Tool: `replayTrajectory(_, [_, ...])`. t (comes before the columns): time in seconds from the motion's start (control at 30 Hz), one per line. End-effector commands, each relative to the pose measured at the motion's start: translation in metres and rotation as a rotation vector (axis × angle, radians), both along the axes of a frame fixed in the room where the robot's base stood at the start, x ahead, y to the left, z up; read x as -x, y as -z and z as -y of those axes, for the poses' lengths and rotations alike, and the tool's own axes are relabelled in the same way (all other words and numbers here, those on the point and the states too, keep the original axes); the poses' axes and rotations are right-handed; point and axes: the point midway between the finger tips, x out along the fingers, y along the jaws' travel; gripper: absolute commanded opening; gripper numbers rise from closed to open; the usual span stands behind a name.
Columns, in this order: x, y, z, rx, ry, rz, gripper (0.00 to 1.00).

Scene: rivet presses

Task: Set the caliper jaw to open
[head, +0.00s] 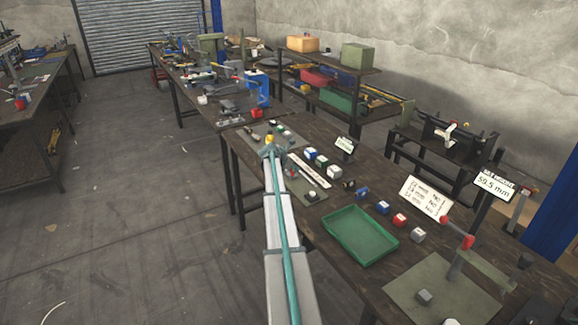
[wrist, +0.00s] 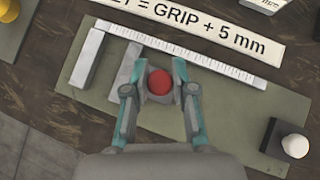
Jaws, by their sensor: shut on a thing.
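The caliper lies on a grey-green mat (wrist: 225,105) in the wrist view. It has a pale ruled beam (wrist: 205,62), a fixed jaw (wrist: 88,58) at its left end and a sliding jaw (wrist: 124,78) a short gap to the right. A round red knob (wrist: 160,82) sits beside the sliding jaw. My gripper (wrist: 160,88) is shut on this knob, one finger on each side.
A white-topped black knob (wrist: 294,145) stands right of the caliper. A label strip (wrist: 200,22) lies behind the beam. In the head view, several coloured blocks (head: 321,161), a green tray (head: 360,235) and a 59.5 mm display (head: 494,186) are to the right.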

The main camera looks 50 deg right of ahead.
Motion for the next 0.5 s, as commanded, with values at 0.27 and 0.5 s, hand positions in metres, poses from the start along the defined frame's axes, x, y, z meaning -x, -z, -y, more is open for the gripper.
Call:
replayTrajectory(0.27, [0.031,0.0,-0.013,-0.001,0.0,-0.001,0.0])
replayTrajectory(0.5, [0.03,0.0,-0.012,-0.001,-0.001,-0.001,0.35])
